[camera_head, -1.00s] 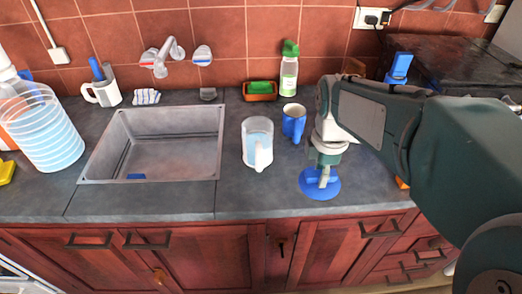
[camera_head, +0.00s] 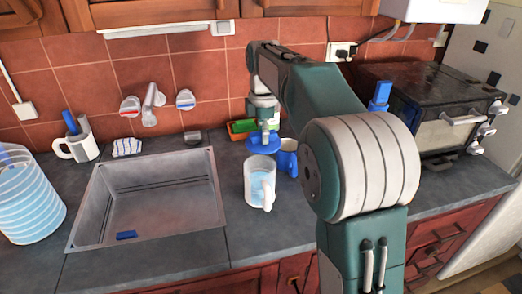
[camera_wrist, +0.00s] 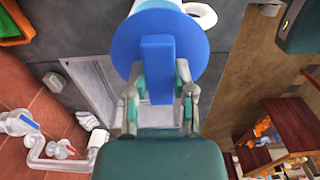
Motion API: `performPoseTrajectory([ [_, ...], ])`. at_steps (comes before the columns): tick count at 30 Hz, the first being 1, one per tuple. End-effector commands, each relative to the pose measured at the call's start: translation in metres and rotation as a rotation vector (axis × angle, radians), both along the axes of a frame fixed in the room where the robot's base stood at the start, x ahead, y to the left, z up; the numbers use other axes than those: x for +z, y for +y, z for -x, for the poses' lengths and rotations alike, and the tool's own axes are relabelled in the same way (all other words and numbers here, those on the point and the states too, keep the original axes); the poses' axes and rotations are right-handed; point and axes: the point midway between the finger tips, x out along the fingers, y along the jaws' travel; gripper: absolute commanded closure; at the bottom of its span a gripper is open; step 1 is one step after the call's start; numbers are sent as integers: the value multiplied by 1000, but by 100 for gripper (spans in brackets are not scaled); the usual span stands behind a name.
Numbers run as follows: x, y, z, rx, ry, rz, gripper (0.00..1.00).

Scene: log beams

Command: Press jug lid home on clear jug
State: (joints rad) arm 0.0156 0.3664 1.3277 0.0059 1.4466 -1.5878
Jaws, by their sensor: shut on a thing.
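The clear jug (camera_head: 258,188) stands upright on the counter right of the sink, with its handle toward the front right and pale liquid inside. The blue jug lid (camera_head: 263,144) is a round disc with an upright bar grip. My gripper (camera_head: 264,131) is shut on that bar and holds the lid above the jug's rear rim, apparently not seated. In the wrist view, my gripper (camera_wrist: 159,82) pinches the bar of the lid (camera_wrist: 190,42). The disc hides most of what lies beneath it; a white curved handle (camera_wrist: 203,14) shows beyond its edge.
A sponge tray (camera_head: 238,131) is behind. The counter in front of the jug is clear.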

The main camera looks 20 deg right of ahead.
Motion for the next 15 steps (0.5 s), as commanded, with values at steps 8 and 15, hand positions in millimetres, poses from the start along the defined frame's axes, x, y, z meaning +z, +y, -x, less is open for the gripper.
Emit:
performPoseTrajectory([
  [8, -7, 6, -5, 1, 1, 6, 100],
  [15, -28, 8, -4, 1, 2, 7, 100],
])
